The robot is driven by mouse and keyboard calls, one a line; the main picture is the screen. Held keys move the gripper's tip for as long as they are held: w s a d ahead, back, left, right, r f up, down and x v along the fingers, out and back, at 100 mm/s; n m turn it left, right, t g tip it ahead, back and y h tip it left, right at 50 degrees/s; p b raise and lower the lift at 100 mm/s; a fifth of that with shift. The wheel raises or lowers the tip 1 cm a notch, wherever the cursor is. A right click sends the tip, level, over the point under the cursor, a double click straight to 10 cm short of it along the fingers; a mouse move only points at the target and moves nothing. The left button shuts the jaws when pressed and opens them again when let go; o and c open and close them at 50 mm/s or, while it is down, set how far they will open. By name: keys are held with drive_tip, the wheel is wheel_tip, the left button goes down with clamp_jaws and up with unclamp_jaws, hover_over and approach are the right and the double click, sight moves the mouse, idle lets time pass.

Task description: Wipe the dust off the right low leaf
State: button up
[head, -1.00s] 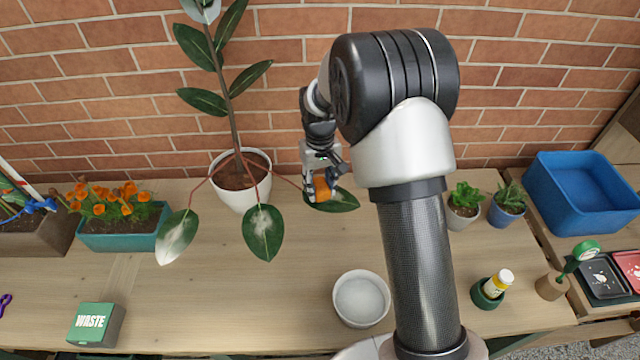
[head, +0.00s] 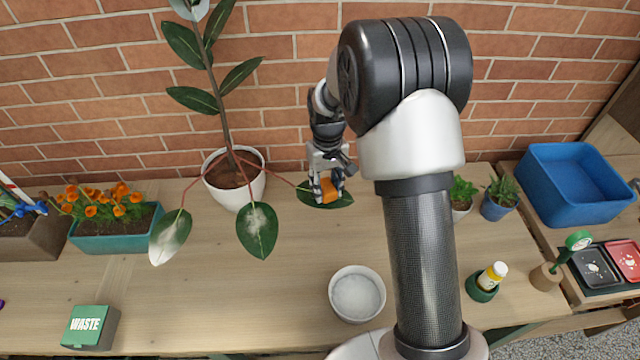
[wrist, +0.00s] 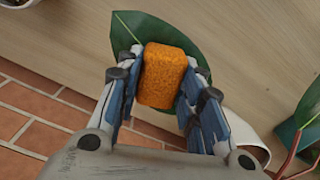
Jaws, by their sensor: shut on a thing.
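My gripper (head: 327,188) is shut on an orange sponge (wrist: 162,76), held between its fingers. The sponge lies over the right low leaf (head: 346,199) and appears to touch it, though contact is hard to confirm. The leaf is dark green and also shows around the sponge in the wrist view (wrist: 205,62). Its visible parts look clean; the part under the sponge is hidden. The leaf belongs to a tall plant in a white pot (head: 236,191). The middle low leaf (head: 257,232) and left low leaf (head: 170,236) carry pale dust.
A white bowl (head: 357,294) stands in front of the leaf. A green waste box (head: 90,327), an orange-flower planter (head: 115,232), a bottle (head: 493,276) in a green holder, small succulents (head: 499,198) and a blue bin (head: 580,185) stand around. The bench middle is clear.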

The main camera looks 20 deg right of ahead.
sight(339, 198)
drive_tip(key=shift+s+d+f, duration=0.1)
drive_tip(key=shift+s+d, duration=0.4)
drive_tip(key=shift+d, duration=0.2)
drive_tip(key=shift+s+d+f, duration=0.1)
drive_tip(key=shift+s+d, duration=0.4)
drive_tip(key=shift+d, duration=0.2)
drive_tip(key=shift+w+a+r+p, duration=0.1)
drive_tip(key=shift+w+a+p, duration=0.15)
drive_tip(key=shift+w+a, duration=0.55)
drive_tip(key=shift+w+a+p, duration=0.3)
drive_tip(key=shift+w+a, duration=0.2)
drive_tip(key=shift+a, duration=0.65)
drive_tip(key=shift+w+a+r+p, duration=0.1)
drive_tip(key=shift+w+a+p, duration=0.15)
drive_tip(key=shift+w+a, duration=0.55)
drive_tip(key=shift+s+a, duration=0.1)
drive_tip(key=shift+s, duration=0.05)
drive_tip(key=shift+r+p, duration=2.2)
drive_tip(key=shift+r, duration=0.8)
wheel_tip(339, 198, up, 3)
drive_tip(key=shift+p, duration=1.15)
drive_tip(key=shift+f, duration=0.2)
